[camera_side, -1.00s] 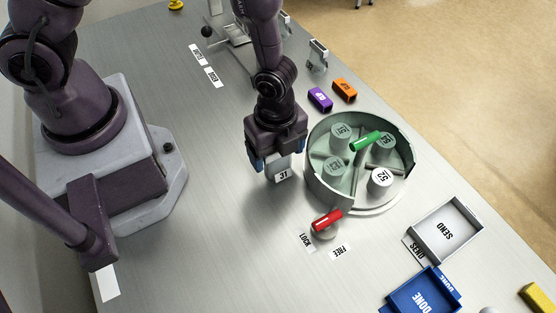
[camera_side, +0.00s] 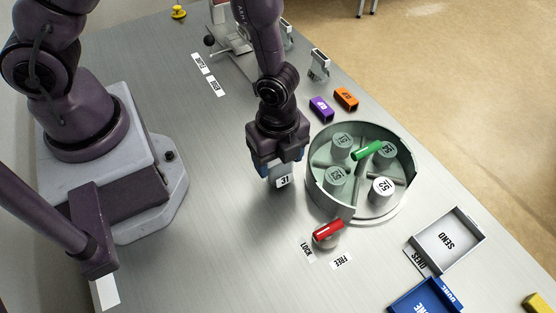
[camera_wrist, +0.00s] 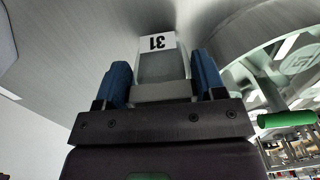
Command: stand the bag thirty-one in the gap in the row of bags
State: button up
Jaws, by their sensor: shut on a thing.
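The bag thirty-one (camera_side: 284,181) is a pale grey block with a white label reading 31. My gripper (camera_side: 277,168) is shut on it, with a blue finger on each side, left of the round drum. In the wrist view the bag (camera_wrist: 163,66) stands out between the blue fingers (camera_wrist: 163,82), its label upside down. I cannot tell in the side view whether its bottom touches the table. Small grey upright pieces (camera_side: 319,64) stand at the back; I cannot tell whether they are the row of bags, and no gap is clear.
The grey round drum (camera_side: 314,187) holds several numbered cylinders and a green handle (camera_side: 367,150). A red handle (camera_side: 328,231) sits at its front. Purple (camera_side: 321,109) and orange (camera_side: 346,98) blocks lie behind it. SEND (camera_side: 478,238) and DONE (camera_side: 398,304) trays stand right.

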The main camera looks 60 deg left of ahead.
notch_tip(320, 180, up, 8)
jog(key=shift+a+r+n, duration=0.1)
jog(key=shift+r+n, duration=0.15)
jog(key=shift+n, duration=0.15)
jog(key=shift+r+n, duration=0.15)
jog(key=shift+n, duration=0.45)
jog(key=w+a+r+n, duration=0.2)
jog(key=w+a+n, duration=0.2)
jog(key=a+n, duration=0.2)
jog(key=w+a+r+n, duration=0.3)
jog(key=a+n, duration=0.3)
jog(key=n, duration=0.4)
jog(key=shift+w+a+r, duration=0.15)
jog(key=shift+w+r, duration=0.2)
jog(key=shift+w, duration=0.45)
